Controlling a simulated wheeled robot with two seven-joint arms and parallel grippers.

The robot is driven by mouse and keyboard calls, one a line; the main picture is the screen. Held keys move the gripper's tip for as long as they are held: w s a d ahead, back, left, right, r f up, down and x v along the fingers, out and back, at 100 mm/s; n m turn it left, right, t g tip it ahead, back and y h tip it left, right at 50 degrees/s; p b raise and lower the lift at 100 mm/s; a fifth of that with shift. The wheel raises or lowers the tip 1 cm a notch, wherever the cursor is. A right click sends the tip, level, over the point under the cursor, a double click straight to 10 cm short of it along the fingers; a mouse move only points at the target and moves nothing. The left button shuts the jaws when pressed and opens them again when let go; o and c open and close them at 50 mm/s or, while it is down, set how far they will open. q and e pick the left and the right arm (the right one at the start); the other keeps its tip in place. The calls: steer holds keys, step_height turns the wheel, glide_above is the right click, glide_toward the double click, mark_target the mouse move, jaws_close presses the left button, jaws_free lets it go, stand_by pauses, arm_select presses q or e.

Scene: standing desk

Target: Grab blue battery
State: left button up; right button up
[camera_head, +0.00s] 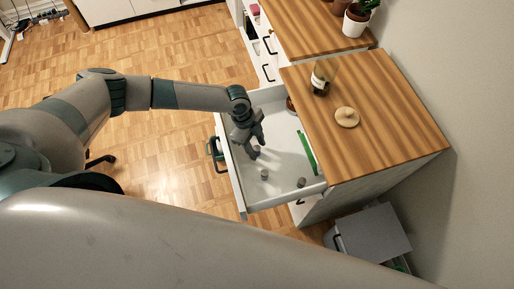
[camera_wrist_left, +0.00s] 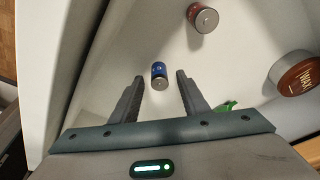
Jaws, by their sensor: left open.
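A small blue battery (camera_wrist_left: 159,75) stands or lies on the white drawer floor in the left wrist view, with its metal end towards the camera. My left gripper (camera_wrist_left: 160,78) is open, with the battery in the gap between its fingertips and no finger visibly touching it. In the head view my left gripper (camera_head: 257,150) reaches down into the open drawer (camera_head: 282,197). I cannot tell there which small item is the blue battery. My right gripper is not in view.
A red battery-like cylinder (camera_wrist_left: 202,18) and a round brown-lidded container (camera_wrist_left: 297,73) are also in the drawer. A green item (camera_head: 306,152) lies along its cabinet side. White drawer walls surround the gripper. The wooden top (camera_head: 385,120) carries a glass jar (camera_head: 320,78) and a lid (camera_head: 347,117).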

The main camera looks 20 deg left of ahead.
arm_select(q)
steer(key=shift+d+f, duration=0.15)
steer(key=shift+f, duration=0.45)
jaws_close()
steer(key=shift+r, duration=0.2)
